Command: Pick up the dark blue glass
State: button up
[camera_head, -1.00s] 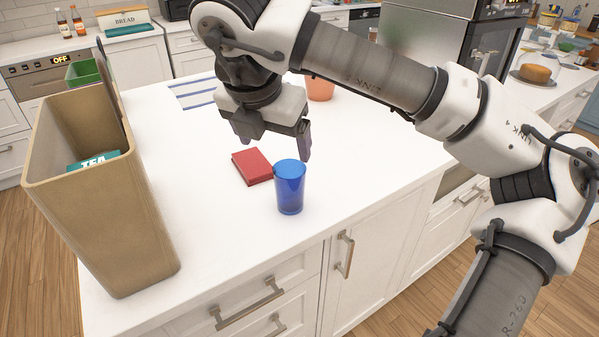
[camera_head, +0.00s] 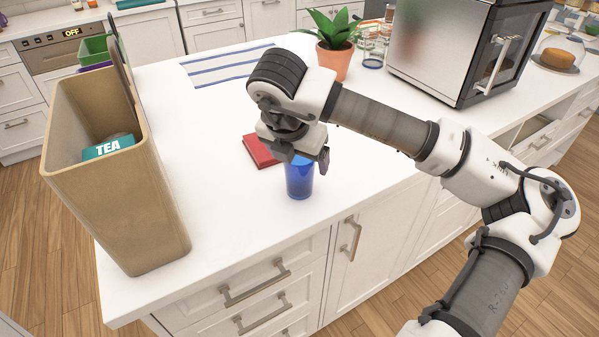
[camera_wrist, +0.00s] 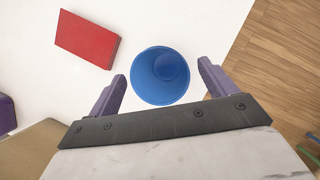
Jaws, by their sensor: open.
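The dark blue glass (camera_head: 299,181) stands upright on the white counter near its front edge. In the wrist view the glass (camera_wrist: 160,76) shows from above, its round mouth just ahead of and between my two fingers. My gripper (camera_head: 304,167) is over the glass in the head view and hides part of its rim. In the wrist view my gripper (camera_wrist: 160,85) is open, with one purple finger on each side of the glass and a gap on both sides. I cannot tell exactly how far the fingertips are above the rim.
A red book-like block (camera_head: 261,150) lies just behind the glass. A tan bin (camera_head: 150,215) holding a TEA box (camera_head: 108,147) stands to the left. A potted plant (camera_head: 334,62) and a steel oven (camera_head: 440,50) stand behind. The white counter (camera_head: 215,150) is clear between bin and glass.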

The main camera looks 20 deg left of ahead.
jog(key=shift+x, duration=1.3)
jog(key=c, duration=1.1)
jog(key=shift+c, duration=0.4)
jog(key=shift+r, duration=0.15)
